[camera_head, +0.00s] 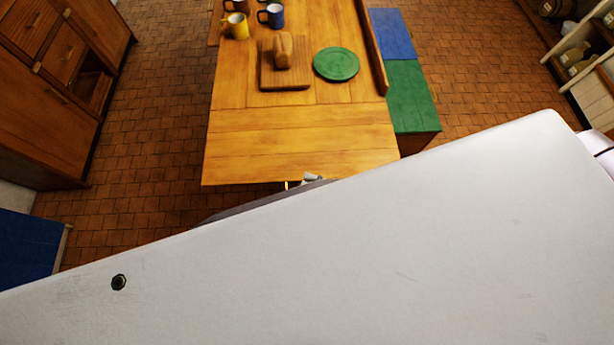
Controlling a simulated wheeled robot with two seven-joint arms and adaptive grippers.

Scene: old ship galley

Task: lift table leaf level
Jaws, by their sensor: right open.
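The wooden table (340,98) runs away from me at the top middle. Its near end is the leaf (290,142), made of boards running crosswise. The leaf looks about in line with the table top, and its side edges continue those of the table. My right gripper (312,179) shows only as a small grey tip at the leaf's near edge. It is open; whether it touches the leaf cannot be told. The rest of it and the leaf's underside are hidden behind a large white part of mine close to the camera. My left gripper is out of view.
On the table stand a yellow mug (236,26), a blue mug (274,15), bread (283,50) on a board (285,85) and a green plate (336,64). A bench with green (410,98) and blue cushions is right. Cabinets (45,105) stand left; brick floor lies between.

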